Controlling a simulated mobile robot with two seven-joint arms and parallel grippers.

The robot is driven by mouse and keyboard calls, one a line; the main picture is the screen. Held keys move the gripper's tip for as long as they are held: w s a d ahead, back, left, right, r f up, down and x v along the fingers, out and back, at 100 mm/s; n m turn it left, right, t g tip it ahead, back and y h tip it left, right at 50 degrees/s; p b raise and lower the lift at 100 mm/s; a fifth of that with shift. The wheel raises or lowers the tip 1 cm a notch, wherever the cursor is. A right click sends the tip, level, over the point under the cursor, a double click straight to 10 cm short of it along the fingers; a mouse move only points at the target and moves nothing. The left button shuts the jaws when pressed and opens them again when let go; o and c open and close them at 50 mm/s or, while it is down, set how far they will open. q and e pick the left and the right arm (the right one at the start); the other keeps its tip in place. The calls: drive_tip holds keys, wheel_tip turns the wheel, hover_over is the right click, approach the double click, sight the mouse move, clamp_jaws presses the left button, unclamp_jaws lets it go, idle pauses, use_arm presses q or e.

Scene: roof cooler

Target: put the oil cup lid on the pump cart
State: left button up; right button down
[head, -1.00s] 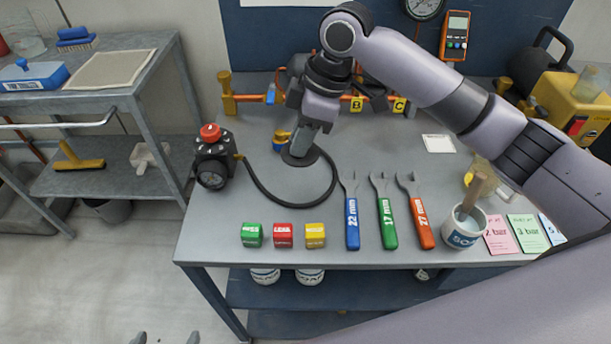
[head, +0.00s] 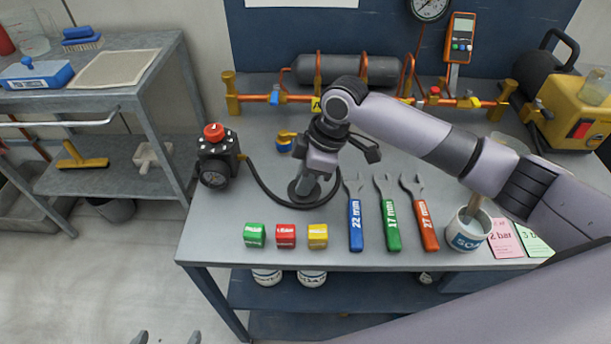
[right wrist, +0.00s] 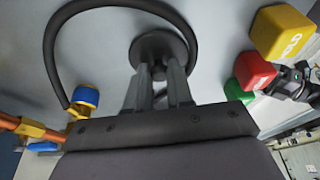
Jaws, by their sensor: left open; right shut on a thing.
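A dark round disc (head: 297,194), which looks like the oil cup lid, is under my right gripper (head: 304,181) on or just above the grey bench. Whether it touches the bench is not clear. In the right wrist view my right gripper (right wrist: 158,74) is shut on the upright part of the disc (right wrist: 150,45). A grey two-shelf cart (head: 165,85) with a push bar stands at the left, its top at the upper left. No label marks it as the pump cart. Only the fingertips of my left gripper (head: 166,338) show at the bottom edge, apart and empty.
A black hose (head: 262,190) loops round the disc from a red-knobbed gauge block (head: 215,158). Coloured blocks (head: 285,236) and several wrenches (head: 390,215) lie near the front. The cart top holds a tan pad (head: 112,68) and a blue-and-white box (head: 36,74).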

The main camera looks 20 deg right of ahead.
drive_tip(key=shift+f, duration=0.15)
drive_tip(key=c, duration=1)
unclamp_jaws()
drive_tip(key=w+v, duration=0.1)
drive_tip(key=v, duration=1.1)
drive_tip(key=shift+s+p, duration=0.3)
drive_tip(key=shift+s, duration=0.15)
